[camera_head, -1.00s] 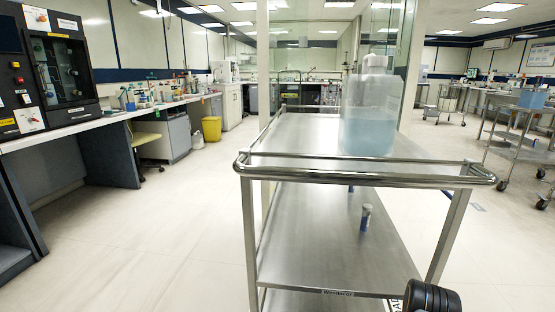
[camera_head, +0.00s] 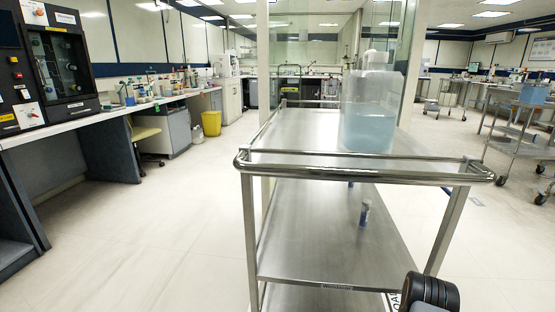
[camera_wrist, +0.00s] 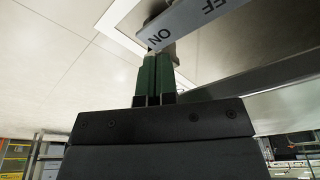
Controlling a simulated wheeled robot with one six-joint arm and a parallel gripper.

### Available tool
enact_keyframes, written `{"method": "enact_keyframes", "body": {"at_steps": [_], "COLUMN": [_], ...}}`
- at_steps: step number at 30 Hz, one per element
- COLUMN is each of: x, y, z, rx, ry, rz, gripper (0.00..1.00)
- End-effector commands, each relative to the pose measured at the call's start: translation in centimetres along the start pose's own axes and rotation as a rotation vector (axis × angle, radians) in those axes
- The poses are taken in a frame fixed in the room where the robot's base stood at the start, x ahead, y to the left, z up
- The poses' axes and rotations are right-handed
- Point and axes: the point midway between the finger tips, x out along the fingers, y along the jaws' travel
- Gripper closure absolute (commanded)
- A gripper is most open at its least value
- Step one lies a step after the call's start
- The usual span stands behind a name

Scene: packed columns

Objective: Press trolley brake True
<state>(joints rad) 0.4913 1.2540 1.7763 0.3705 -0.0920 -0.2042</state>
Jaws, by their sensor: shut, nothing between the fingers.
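The steel trolley (camera_head: 347,271) stands in front of me in the head view, its handle rail (camera_head: 365,172) towards me. In the wrist view, a grey brake plate (camera_wrist: 205,22) carries the letters ON and OFF, seen upside down. My gripper (camera_wrist: 158,52) shows there as two green fingers side by side, shut and empty. The fingertips are right at the ON end of the plate; I cannot tell whether they touch it. The brake and gripper are out of sight in the head view.
A large carboy of bluish liquid (camera_head: 370,125) stands on the trolley's top shelf. A small bottle (camera_head: 365,212) stands on the shelf below. Open floor lies to the left, before a bench (camera_head: 115,112) and a yellow bin (camera_head: 211,123). Other trolleys stand at right.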

Motion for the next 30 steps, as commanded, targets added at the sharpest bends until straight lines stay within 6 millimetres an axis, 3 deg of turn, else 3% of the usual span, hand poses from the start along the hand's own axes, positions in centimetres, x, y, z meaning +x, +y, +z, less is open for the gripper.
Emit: {"method": "enact_keyframes", "body": {"at_steps": [18, 30], "x": [-5.6, -6.0], "y": [0.0, 0.0], "z": [-1.1, -1.2], "rx": [0.0, 0.0], "ry": [0.0, 0.0], "rz": [0.0, 0.0], "gripper": [1.0, 1.0]}}
